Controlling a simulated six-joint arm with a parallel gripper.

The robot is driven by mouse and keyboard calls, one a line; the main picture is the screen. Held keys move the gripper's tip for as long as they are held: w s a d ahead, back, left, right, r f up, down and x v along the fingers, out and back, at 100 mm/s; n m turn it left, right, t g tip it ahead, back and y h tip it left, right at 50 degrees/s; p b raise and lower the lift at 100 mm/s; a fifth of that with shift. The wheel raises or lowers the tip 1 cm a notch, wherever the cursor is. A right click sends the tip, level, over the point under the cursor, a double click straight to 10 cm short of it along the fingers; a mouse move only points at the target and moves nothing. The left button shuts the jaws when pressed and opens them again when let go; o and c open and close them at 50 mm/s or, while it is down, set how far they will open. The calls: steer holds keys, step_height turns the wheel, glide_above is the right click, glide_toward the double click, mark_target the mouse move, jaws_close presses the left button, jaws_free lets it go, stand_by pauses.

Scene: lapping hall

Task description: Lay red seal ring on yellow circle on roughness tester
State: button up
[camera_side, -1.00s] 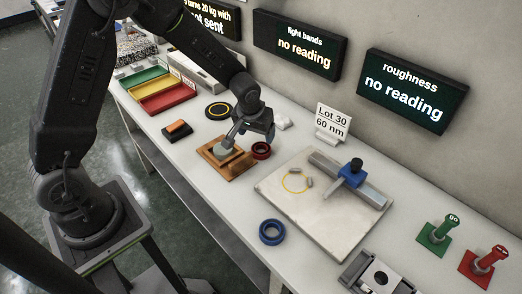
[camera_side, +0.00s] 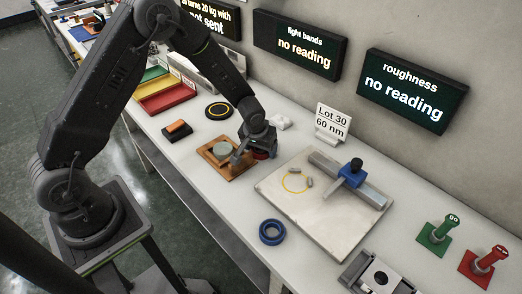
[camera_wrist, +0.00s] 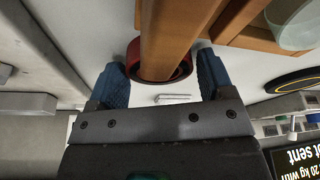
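The tester's blue-topped arm stands right of the circle.
The wooden tray (camera_side: 229,174) with a grey disc is beside my gripper. A blue ring (camera_side: 272,232) lies in front of the tester plate. The Lot 30 card (camera_side: 333,124) stands behind. Green (camera_side: 438,236) and red (camera_side: 483,264) gauges stand at right.

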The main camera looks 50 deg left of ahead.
steer(key=c, duration=0.7)
